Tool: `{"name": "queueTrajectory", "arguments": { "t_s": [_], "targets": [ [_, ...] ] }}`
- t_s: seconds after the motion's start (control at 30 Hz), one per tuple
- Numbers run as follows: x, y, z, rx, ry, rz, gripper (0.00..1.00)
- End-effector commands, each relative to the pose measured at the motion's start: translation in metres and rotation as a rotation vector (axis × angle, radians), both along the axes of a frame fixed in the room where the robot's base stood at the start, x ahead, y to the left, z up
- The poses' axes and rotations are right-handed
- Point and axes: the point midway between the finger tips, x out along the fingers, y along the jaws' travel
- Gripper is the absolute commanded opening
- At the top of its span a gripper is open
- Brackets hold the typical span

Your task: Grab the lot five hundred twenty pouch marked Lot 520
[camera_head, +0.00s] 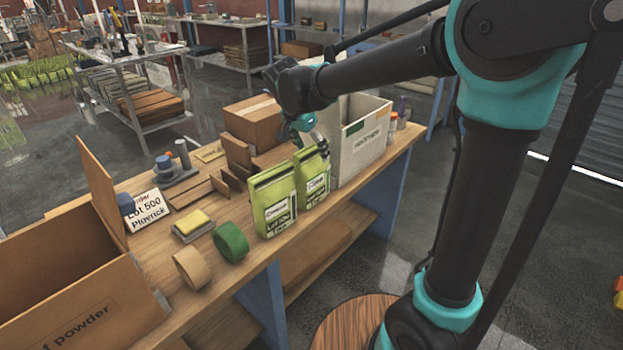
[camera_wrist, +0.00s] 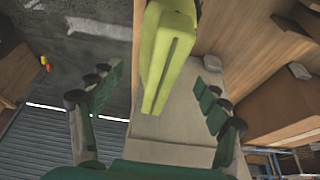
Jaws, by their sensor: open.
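Two green pouches with white labels stand upright side by side at the table's front edge in the head view. The left pouch (camera_head: 274,203) has large label text that seems to begin with "Lot 5"; the last digits are too blurred to read surely. The right pouch (camera_head: 314,180) has a smaller label that I cannot read. My gripper (camera_head: 310,138) is open just above the right pouch. In the wrist view a green pouch (camera_wrist: 168,55) lies between the spread fingers of my gripper (camera_wrist: 155,85), seen from its top edge. The fingers appear apart from it.
A grey-white bin (camera_head: 362,143) stands right of the pouches. Brown boxes (camera_head: 253,122) stand behind them. A green tape roll (camera_head: 231,241) and a tan roll (camera_head: 189,268) lie to the left. An order card (camera_head: 147,211) reads "Lot 500". A large open carton (camera_head: 75,290) fills the left end.

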Motion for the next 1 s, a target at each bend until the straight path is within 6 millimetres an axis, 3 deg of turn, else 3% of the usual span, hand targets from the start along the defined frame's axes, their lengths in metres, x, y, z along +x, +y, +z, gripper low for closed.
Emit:
{"name": "queueTrajectory", "arguments": {
  "t_s": [0.2, 0.53, 1.0],
  "targets": [
    [0.009, -0.008, -0.028, 0.001, 0.000, -0.002, 0.76],
    [0.010, -0.010, -0.034, 0.000, 0.000, -0.001, 0.76],
    [0.010, -0.010, -0.034, 0.000, 0.000, -0.001, 0.17]
  ]
}}
